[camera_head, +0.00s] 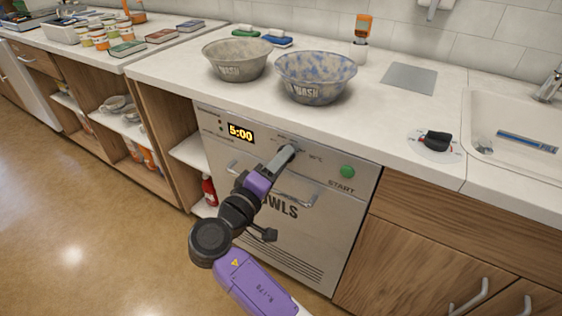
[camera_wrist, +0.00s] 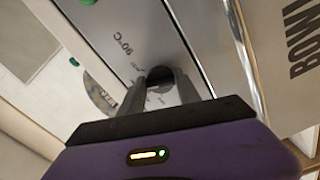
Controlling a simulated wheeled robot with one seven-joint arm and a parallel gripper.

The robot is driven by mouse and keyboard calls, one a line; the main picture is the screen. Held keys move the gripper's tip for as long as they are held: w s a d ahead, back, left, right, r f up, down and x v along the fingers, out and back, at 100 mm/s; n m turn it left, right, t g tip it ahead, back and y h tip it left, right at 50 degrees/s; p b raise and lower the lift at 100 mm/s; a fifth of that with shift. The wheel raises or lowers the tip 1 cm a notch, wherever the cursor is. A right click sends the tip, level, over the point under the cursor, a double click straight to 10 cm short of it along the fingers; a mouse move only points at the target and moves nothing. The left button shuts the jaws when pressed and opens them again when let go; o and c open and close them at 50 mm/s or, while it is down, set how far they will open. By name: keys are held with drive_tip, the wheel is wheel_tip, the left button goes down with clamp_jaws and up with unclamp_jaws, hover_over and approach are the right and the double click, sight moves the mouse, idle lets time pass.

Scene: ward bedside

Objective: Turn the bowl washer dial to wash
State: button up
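The bowl washer (camera_head: 290,228) is a grey steel front panel under the counter, with a lit 5:00 display (camera_head: 241,132) and a green START button (camera_head: 347,172). Its dial is hidden behind my gripper (camera_head: 290,153) in the head view. In the wrist view the dark round dial (camera_wrist: 160,74) sits between the fingertips of my gripper (camera_wrist: 160,82). The fingers are apart, one on each side of the dial; I cannot tell if they touch it. The 90°C mark (camera_wrist: 124,42) shows beside it. The dial's pointer direction cannot be read.
Two speckled bowls marked WASH, one grey (camera_head: 238,60) and one blue (camera_head: 317,78), stand on the counter (camera_head: 180,66) above. A bar handle (camera_head: 290,188) crosses the washer below the panel. A black knob (camera_head: 436,139) sits on the counter near the sink (camera_head: 515,120).

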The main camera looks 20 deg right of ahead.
drive_tip(key=o, duration=0.4)
drive_tip(key=shift+p+v, duration=0.35)
drive_tip(key=shift+v, duration=3.55)
